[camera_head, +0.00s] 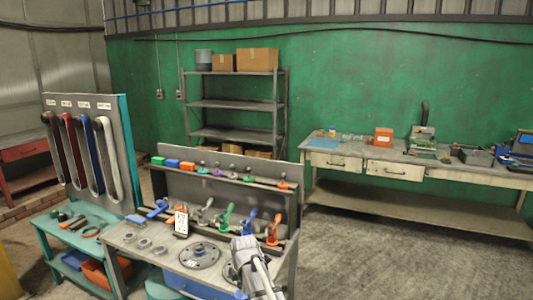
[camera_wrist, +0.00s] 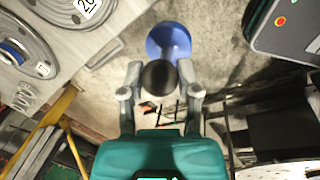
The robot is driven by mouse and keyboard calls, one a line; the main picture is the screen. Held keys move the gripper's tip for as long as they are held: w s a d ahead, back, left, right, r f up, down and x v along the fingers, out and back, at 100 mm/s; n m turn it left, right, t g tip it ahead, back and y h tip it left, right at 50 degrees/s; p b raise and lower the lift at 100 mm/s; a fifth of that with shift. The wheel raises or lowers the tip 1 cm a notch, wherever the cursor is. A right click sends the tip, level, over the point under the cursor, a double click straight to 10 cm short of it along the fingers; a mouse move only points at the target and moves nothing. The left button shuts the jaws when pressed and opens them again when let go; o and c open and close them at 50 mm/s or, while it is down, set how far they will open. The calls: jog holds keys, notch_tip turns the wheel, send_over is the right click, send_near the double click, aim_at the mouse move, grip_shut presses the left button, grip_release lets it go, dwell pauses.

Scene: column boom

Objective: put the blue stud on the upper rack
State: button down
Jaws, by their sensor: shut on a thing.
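My gripper (camera_wrist: 160,88) is shut on the blue stud (camera_wrist: 168,38) in the wrist view. The stud has a dark round knob between the fingers and a wide blue disc beyond it. It is held clear over the floor, beside the bench edge. In the head view my arm's end is at the front right of the bench, and the held stud cannot be made out there. The upper rack (camera_head: 232,178) is the upper rail at the back of the bench, with several small coloured pieces along it.
A lower rail (camera_head: 197,220) carries several larger coloured pieces, including a blue one (camera_head: 249,221). A tool board (camera_head: 85,150) stands at left. The floor to the right is clear.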

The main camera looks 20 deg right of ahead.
jog(key=shift+r, duration=0.1)
notch_tip(320, 180, up, 14)
jog(key=p, duration=1.3)
jog(key=shift+f+p, duration=0.2)
jog(key=shift+p, duration=0.2)
